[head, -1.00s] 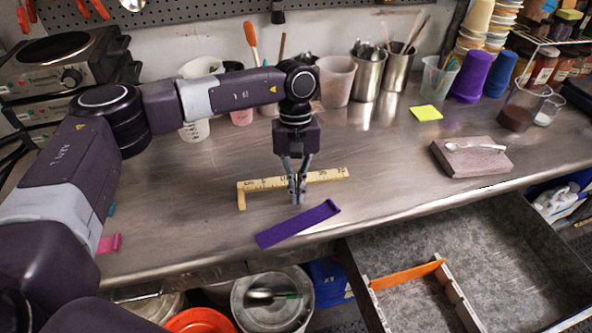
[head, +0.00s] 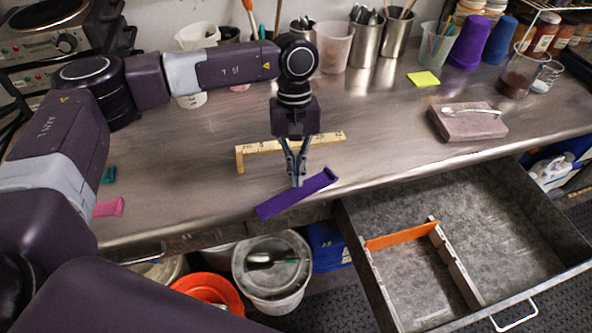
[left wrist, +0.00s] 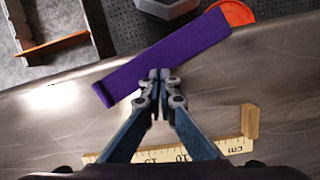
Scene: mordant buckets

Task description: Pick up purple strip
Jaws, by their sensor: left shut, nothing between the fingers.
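The purple strip (head: 290,198) lies at the front edge of the steel counter, its near end at the edge. It also shows in the left wrist view (left wrist: 165,58), with a curled end at the left. My left gripper (head: 297,184) points down at the strip's middle, fingers shut and empty. In the left wrist view the fingertips (left wrist: 160,76) overlap the strip's edge. I cannot tell whether they touch it. My right gripper is not in view.
A wooden ruler (head: 262,147) lies just behind the strip. An open drawer (head: 510,200) with an orange strip (head: 402,235) inside juts out at the right. Pink (head: 109,208) and teal (head: 108,175) strips lie at the left. Buckets stand below the counter.

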